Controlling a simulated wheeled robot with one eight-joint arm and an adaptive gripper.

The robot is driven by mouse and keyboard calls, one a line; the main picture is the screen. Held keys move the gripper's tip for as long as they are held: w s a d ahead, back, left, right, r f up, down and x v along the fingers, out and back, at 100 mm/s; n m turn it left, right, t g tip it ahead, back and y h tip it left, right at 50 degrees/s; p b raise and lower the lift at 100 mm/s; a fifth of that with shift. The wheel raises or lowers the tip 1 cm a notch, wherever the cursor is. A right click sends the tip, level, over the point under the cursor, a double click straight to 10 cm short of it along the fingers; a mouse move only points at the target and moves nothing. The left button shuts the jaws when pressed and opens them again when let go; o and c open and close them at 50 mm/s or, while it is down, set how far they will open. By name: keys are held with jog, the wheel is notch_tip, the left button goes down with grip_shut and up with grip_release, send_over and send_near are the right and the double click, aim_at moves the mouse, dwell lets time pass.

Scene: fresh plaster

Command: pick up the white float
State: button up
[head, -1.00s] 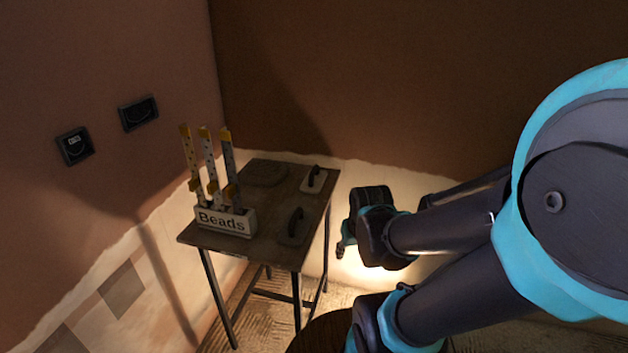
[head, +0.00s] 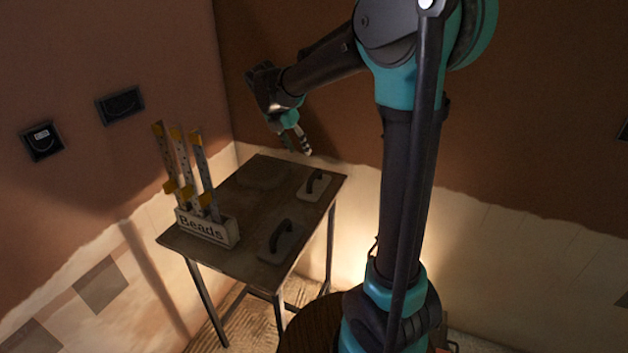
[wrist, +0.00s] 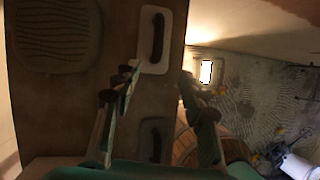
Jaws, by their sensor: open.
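The white float (head: 322,188) lies flat at the table's far right corner, dark handle up. In the wrist view the white float (wrist: 173,48) is at the top middle, its handle running up and down the picture. My gripper (head: 300,146) is open and empty above the table's far edge, above and slightly left of the white float. In the wrist view my gripper (wrist: 158,90) has its fingers spread, with the float's near end beyond the left fingertip. It appears apart from the float.
A greyer float (head: 283,240) lies nearer on the wooden table (head: 235,195). A dark oval pad (head: 264,174) lies at the back. A "Beads" box (head: 207,227) with several tall strips stands at the left edge. Walls (head: 310,90) close in behind and left.

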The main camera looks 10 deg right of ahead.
jog(key=w+n, duration=0.1)
jog(key=w, duration=0.1)
send_near(312, 175)
jog(key=x, duration=0.2)
jog(key=w+x, duration=0.1)
jog(key=x, duration=0.2)
jog(key=shift+f, duration=0.2)
jog(key=shift+s+d+x, duration=0.1)
jog(key=shift+s+x, duration=0.05)
jog(key=shift+x, duration=1.3)
jog(key=shift+s+d+x, duration=0.1)
jog(key=shift+s+x, duration=0.1)
jog(key=shift+x, duration=1.3)
grip_shut()
